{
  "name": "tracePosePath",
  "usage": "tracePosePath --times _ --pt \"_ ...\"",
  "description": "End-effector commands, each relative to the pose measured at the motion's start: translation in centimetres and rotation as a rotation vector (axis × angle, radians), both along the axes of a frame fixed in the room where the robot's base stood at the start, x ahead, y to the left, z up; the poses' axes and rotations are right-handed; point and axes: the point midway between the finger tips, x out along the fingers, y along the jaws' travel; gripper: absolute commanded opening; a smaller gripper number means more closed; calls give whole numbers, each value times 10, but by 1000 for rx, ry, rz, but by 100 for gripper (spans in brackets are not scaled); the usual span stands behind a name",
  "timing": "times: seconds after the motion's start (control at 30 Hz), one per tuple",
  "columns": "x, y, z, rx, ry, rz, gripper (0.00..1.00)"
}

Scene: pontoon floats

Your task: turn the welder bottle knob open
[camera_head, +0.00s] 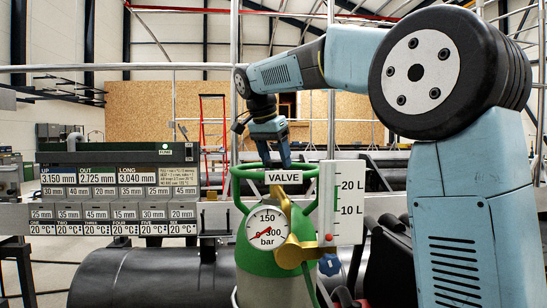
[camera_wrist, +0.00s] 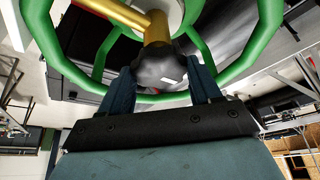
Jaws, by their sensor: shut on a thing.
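The welder bottle (camera_head: 258,262) is green at the top and stands in the lower middle of the head view, with a green guard ring (camera_head: 238,172) around its top. A VALVE sign (camera_head: 284,177) hangs at the ring. My gripper (camera_head: 284,160) reaches down into the ring from above. In the wrist view my gripper (camera_wrist: 161,84) has its two blue fingers on either side of a dark rounded knob (camera_wrist: 160,66) and is shut on it. The knob sits at the end of a brass stem (camera_wrist: 157,28). The sign and ring hide the knob in the head view.
A pressure gauge (camera_head: 267,228) in bar and a brass regulator (camera_head: 294,252) with a blue knob (camera_head: 330,264) face me below the ring. A white scale plate (camera_head: 348,203) stands to the right. A display board (camera_head: 118,195) stands at left.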

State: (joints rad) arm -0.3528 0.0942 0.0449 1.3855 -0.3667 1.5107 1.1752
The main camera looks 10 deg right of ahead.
Motion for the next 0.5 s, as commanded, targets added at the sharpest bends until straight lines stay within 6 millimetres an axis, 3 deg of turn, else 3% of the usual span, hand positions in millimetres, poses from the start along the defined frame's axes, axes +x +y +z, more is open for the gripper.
tracePosePath --times 0.1,0.5 --pt "0 6 0 1 -1 5 33" --pt "-1 1 1 1 -3 98 32"
